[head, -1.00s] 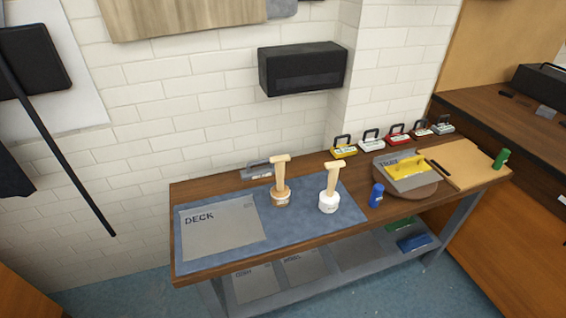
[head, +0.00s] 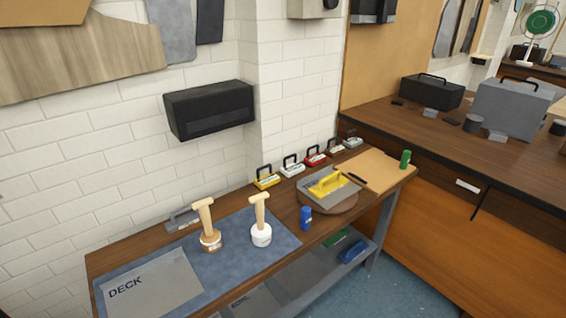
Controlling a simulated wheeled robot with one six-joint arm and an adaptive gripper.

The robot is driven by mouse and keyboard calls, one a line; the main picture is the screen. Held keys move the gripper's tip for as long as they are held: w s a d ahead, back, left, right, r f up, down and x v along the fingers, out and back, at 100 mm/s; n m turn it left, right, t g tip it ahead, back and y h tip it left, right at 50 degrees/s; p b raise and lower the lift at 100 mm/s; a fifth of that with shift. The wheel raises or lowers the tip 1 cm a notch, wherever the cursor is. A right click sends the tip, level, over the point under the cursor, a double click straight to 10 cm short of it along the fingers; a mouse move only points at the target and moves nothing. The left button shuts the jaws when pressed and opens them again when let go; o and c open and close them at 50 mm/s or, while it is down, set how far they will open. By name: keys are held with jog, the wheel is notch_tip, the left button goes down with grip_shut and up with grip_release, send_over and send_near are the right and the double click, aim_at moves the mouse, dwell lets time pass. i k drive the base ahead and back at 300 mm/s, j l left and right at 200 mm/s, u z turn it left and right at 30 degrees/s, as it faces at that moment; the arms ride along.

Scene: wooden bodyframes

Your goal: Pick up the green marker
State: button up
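A short green cylinder, which looks like the green marker (head: 405,160), stands upright at the far right end of the wooden workbench (head: 330,225). It is beside the right edge of a tan board (head: 375,170). A thin black pen-like item (head: 357,180) lies on the left part of that board. My gripper is not in view.
A blue cylinder (head: 305,218) stands near the front edge. A grey tray with a yellow-handled tool (head: 327,187) sits on a round base. Two wooden-handled tools stand on a blue mat (head: 275,237). A dark-topped counter (head: 480,155) is behind on the right.

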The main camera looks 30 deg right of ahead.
aim_at(405, 160)
jog(key=l+z, duration=0.1)
jog(key=z, duration=1.25)
